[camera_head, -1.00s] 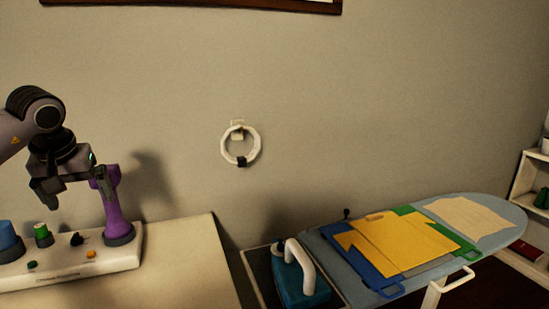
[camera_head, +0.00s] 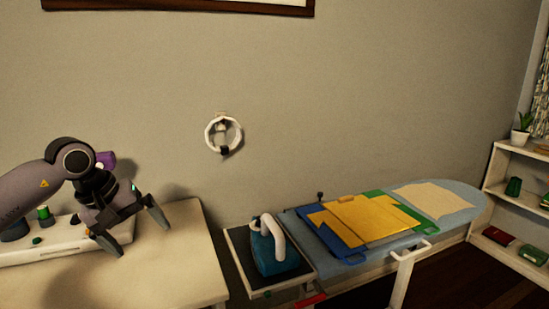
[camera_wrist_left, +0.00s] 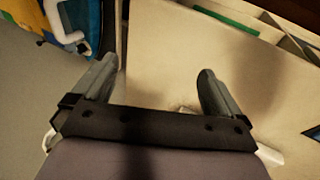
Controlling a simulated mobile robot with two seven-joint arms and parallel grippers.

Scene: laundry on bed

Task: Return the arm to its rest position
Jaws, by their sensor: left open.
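My left gripper (camera_head: 138,232) is open and empty above the cream table (camera_head: 190,245) at the left of the head view. Its two fingers are spread wide. In the left wrist view my left gripper (camera_wrist_left: 158,82) also shows open, with the bare cream table top (camera_wrist_left: 165,45) beyond the fingers and nothing between them. My left arm comes in from the left edge and hides part of the white base (camera_head: 60,254) and most of a purple object (camera_head: 106,160) behind it. My right gripper is not in either view.
A teal iron (camera_head: 268,252) with a white handle stands on a rest beside the ironing board (camera_head: 470,203). A yellow cloth (camera_head: 365,220) lies on a blue and green folding board there. A white ring (camera_head: 212,144) hangs on the wall. A white shelf (camera_head: 510,185) stands at right.

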